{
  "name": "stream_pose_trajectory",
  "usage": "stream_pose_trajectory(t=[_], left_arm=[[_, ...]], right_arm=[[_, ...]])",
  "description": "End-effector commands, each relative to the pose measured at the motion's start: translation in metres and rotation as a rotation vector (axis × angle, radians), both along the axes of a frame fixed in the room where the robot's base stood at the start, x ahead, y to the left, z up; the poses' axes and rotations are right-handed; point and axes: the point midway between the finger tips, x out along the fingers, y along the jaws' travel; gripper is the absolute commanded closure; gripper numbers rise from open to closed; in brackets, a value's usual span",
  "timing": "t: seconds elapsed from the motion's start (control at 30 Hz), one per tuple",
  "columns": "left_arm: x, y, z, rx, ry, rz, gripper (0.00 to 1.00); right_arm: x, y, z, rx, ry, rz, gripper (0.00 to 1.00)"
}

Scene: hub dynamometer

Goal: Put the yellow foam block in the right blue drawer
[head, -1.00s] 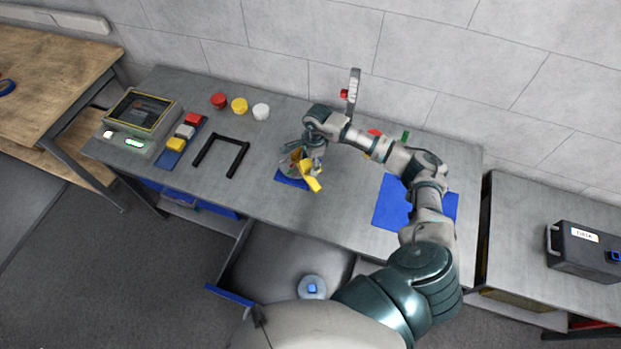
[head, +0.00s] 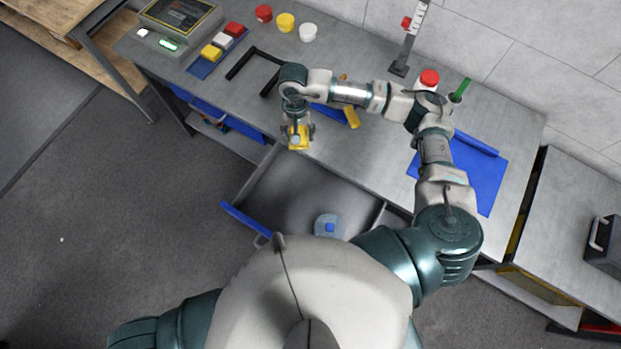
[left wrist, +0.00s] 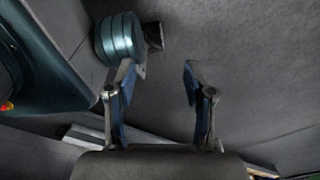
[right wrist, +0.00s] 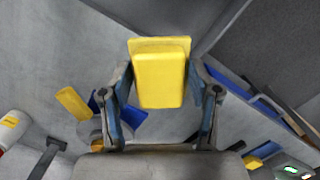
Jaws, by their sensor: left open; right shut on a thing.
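My right gripper (head: 298,134) is shut on the yellow foam block (right wrist: 160,78). It holds the block above the bench's front edge, near the back left corner of the open drawer. The block also shows in the head view (head: 297,143). The open drawer (head: 258,185), with a blue front (head: 244,219), is pulled out under the bench, right of another blue-fronted drawer (head: 240,124). A round pale thing with a blue top (head: 329,227) is in the open drawer. My left gripper (left wrist: 157,80) is open and empty in the left wrist view, with grey floor beyond. The head view does not show it.
Another yellow piece (head: 351,117) lies on the bench behind my right gripper. A black U-shaped handle (head: 256,68), coloured caps (head: 285,22) and a red-topped white jar (head: 429,79) stand around. A blue mat (head: 484,184) lies at right. Much of the drawer floor is bare.

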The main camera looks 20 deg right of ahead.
Motion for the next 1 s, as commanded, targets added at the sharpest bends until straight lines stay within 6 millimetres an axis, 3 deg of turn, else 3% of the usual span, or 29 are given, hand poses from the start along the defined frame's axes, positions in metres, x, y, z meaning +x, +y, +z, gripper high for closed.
stream_pose_trajectory(t=[0.03, 0.23, 0.4, 0.53, 0.83, 1.0], left_arm=[[0.007, -0.001, -0.009, -0.001, -0.005, 0.001, 0.47], [0.045, -0.011, -0.016, -0.004, -0.023, 0.007, 0.47], [0.083, -0.018, 0.001, -0.006, -0.037, 0.015, 0.47], [0.100, -0.022, 0.019, -0.007, -0.044, 0.019, 0.47], [0.111, -0.022, 0.034, -0.008, -0.049, 0.020, 0.47], [0.114, -0.023, 0.039, -0.009, -0.053, 0.020, 0.47]], right_arm=[[-0.008, 0.013, -0.021, 0.001, 0.003, -0.037, 0.71], [-0.043, 0.066, -0.090, 0.007, 0.007, -0.312, 0.71], [-0.066, 0.099, -0.151, 0.014, 0.009, -0.509, 0.71], [-0.073, 0.108, -0.174, 0.016, 0.007, -0.569, 0.71], [-0.077, 0.115, -0.196, 0.016, 0.004, -0.603, 0.71], [-0.077, 0.115, -0.231, 0.014, 0.006, -0.601, 0.71]])
